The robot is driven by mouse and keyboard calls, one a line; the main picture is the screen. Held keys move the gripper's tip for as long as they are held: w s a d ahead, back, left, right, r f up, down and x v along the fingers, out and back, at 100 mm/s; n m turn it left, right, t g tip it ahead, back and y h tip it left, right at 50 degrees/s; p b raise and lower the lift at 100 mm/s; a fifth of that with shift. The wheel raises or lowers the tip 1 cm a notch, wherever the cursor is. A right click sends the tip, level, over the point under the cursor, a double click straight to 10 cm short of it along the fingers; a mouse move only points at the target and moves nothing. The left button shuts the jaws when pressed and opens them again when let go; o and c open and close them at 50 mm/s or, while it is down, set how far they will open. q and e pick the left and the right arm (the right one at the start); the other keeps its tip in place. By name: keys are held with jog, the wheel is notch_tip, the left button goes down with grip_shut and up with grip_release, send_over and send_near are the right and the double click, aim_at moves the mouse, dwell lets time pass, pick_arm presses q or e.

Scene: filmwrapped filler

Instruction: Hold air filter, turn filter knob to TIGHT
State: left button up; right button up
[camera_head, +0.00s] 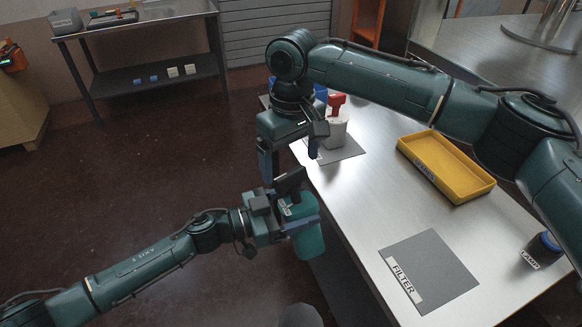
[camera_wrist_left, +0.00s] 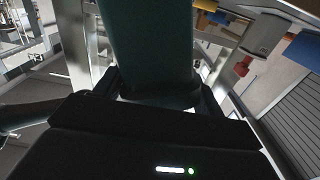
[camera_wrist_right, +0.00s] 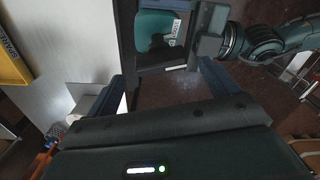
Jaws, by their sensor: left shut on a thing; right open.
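The teal air filter (camera_head: 308,238) is off the table, held in the air beyond the table's left edge. My left gripper (camera_head: 290,218) is shut on it. The filter fills the upper middle of the left wrist view (camera_wrist_left: 150,45). My right gripper (camera_head: 285,160) is open and empty just above the filter and left gripper, fingers pointing down. A dark piece lies between the two grippers; I cannot tell whether it is the knob. No TIGHT mark is readable.
My right arm spans above the table. A metal bench (camera_head: 150,75) stands far left.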

aim_at(288, 174)
pick_arm(q)
jog(key=shift+r, duration=0.1)
pick_arm(e)
jog(key=shift+f, duration=1.45)
jog(key=c, duration=1)
jog(key=m, duration=0.2)
jog(key=m+h, duration=0.1)
jog(key=m, duration=0.1)
jog(key=m+t+h, duration=0.1)
jog(key=m, duration=0.1)
jog(key=shift+s+a, duration=0.15)
jog(key=shift+a, duration=0.15)
jog(key=m+h, duration=0.1)
jog(key=m, duration=0.2)
jog(key=m+h, duration=0.1)
jog(key=m, duration=0.1)
jog(key=shift+a+m+h, duration=0.15)
jog(key=shift+m+h, duration=0.25)
jog(key=o, duration=1)
jog(key=shift+a+f, duration=0.1)
